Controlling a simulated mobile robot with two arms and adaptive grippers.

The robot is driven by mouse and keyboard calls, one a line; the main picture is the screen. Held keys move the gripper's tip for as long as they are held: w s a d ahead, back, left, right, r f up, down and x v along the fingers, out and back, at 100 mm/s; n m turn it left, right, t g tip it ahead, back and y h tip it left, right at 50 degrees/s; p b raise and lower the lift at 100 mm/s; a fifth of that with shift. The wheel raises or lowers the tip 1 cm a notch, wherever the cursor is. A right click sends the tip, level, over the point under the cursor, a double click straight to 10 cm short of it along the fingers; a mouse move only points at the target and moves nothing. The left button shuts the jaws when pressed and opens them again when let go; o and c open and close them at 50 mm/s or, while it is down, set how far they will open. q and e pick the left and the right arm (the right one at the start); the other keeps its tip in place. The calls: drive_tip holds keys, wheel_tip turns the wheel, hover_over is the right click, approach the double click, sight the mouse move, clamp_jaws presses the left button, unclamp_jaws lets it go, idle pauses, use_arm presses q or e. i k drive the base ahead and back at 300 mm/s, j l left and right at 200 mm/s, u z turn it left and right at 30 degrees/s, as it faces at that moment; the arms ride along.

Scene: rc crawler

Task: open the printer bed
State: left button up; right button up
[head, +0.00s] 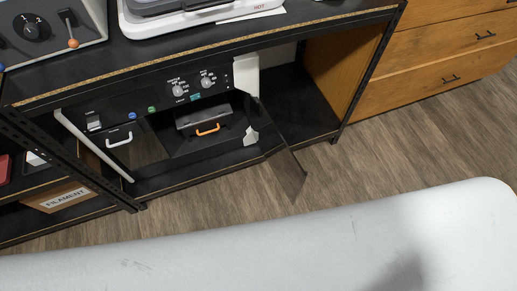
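A black printer (160,100) stands on the lower shelf of the black bench. Its front panel has two grey knobs and small blue and green buttons. Its right compartment is open, and a dark door panel (286,172) is swung out to the right. Inside is a grey tray-like part (203,116) with an orange handle (208,130), which may be the printer bed; it appears to sit inside the compartment. A white handle (119,140) is on the left part of the front. Neither of my grippers is in view.
The bench top (190,45) overhangs the printer. A white device (190,15) and a grey box with a knob and orange-tipped lever (50,30) stand on it. A box marked FILAMENT (62,198) is at lower left. Wooden drawers (440,50) stand right. The wood floor (390,140) is clear.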

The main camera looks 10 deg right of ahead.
sight(206, 114)
drive_tip(key=l+u, duration=0.35)
drive_tip(key=i+l+u, duration=0.1)
drive_tip(key=u, duration=0.25)
drive_tip(key=l+u, duration=0.45)
drive_tip(key=l, duration=0.35)
drive_tip(key=k+l, duration=0.15)
drive_tip(key=l, duration=0.25)
drive_tip(key=k+l+u, duration=0.15)
drive_tip(key=l, duration=0.7)
drive_tip(key=k+u, duration=0.05)
